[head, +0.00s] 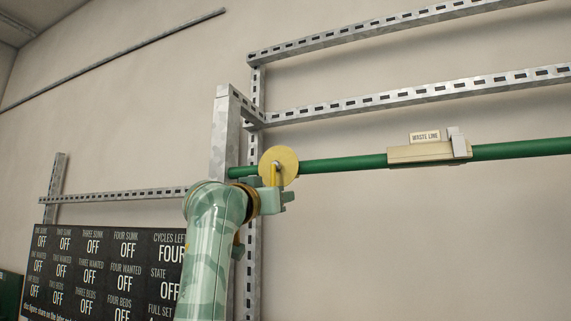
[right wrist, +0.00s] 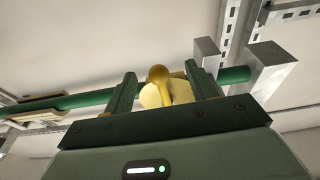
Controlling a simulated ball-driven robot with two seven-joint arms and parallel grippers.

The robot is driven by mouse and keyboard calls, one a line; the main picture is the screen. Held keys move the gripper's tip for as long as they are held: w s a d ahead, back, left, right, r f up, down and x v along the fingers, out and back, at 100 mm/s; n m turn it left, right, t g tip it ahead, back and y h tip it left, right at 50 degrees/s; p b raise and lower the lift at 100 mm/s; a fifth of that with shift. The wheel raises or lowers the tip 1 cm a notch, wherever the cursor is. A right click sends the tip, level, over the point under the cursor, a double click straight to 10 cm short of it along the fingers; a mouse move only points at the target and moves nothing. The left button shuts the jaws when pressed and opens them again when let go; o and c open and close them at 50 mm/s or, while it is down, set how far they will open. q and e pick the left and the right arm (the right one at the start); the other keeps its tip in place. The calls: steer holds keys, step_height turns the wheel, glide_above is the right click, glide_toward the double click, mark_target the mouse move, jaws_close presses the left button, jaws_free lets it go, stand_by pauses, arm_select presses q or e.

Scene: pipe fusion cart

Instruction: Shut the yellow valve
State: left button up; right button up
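The yellow valve (head: 283,159) is a round disc at the left end of a green pipe (head: 340,164), with a narrow yellow lever (head: 274,175) hanging down its front in the head view. My right gripper (head: 277,199) is just below the disc, around the lever's lower part. In the right wrist view the disc (right wrist: 150,97) and the lever's rounded end (right wrist: 159,75) show between the two fingers of my right gripper (right wrist: 161,74). The fingers are apart, with gaps on both sides of the lever. My left gripper is in neither view.
A grey metal post (head: 225,135) and slotted rails (head: 400,97) stand by the pipe's left end. A cream "WASTE LINE" sign (head: 425,137) is above a cream block (head: 415,153) on the pipe. A black board (head: 105,265) is at lower left. Space below the pipe at right is clear.

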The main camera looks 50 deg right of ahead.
steer(key=o, duration=0.6)
steer(key=v, duration=0.4)
steer(key=r+v, duration=0.1)
steer(key=v, duration=0.4)
steer(key=r+b+v, duration=0.1)
steer(key=v, duration=0.3)
steer(key=shift+s+a+r, duration=0.2)
steer(key=shift+a, duration=0.4)
